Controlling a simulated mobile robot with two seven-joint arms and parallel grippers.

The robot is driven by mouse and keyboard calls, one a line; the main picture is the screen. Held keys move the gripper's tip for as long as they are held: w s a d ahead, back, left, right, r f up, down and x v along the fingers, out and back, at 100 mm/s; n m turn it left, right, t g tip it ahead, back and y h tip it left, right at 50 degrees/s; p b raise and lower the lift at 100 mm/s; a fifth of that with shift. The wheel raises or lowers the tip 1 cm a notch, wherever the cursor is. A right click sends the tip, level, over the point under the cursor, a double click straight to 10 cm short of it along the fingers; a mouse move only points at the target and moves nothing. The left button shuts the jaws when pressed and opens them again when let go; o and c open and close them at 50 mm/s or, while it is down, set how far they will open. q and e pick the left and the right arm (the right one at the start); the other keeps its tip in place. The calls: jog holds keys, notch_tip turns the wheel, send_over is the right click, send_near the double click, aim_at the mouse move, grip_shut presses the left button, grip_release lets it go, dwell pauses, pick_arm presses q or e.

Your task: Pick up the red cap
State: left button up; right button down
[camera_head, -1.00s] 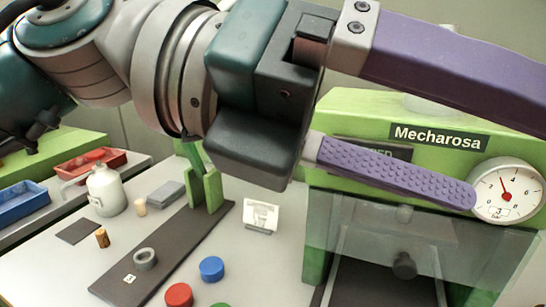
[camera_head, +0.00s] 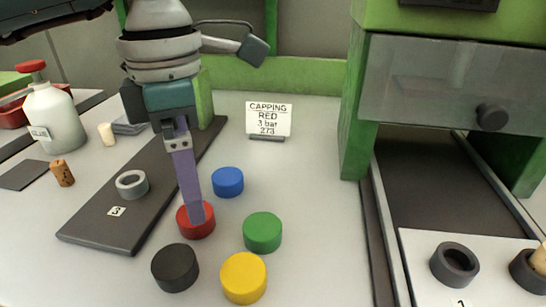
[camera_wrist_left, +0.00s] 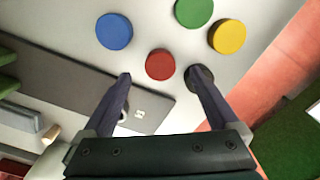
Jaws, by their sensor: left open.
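The red cap (camera_head: 196,221) lies on the white table among the other caps. My left gripper (camera_head: 195,215) comes down over it from above in the head view, and its purple finger covers part of the cap. In the left wrist view, the red cap (camera_wrist_left: 160,64) sits beyond and between the two fingertips of my open left gripper (camera_wrist_left: 160,78), with nothing held. The right fingertip overlaps the black cap (camera_wrist_left: 200,75) in that view; I cannot tell whether they touch. My right gripper is not seen.
Blue (camera_head: 228,182), green (camera_head: 262,232), yellow (camera_head: 244,277) and black (camera_head: 175,267) caps surround the red one. A dark strip (camera_head: 100,226) with a grey ring (camera_head: 132,184) lies to the left. A green press frame (camera_head: 358,110) stands at the right. A sign (camera_head: 268,119) reads "CAPPING RED".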

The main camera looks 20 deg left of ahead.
pick_arm(q)
notch_tip(320, 180, down, 4)
jog(key=shift+s+f, duration=0.1)
jog(key=shift+f, duration=0.05)
jog(key=c, duration=1.4)
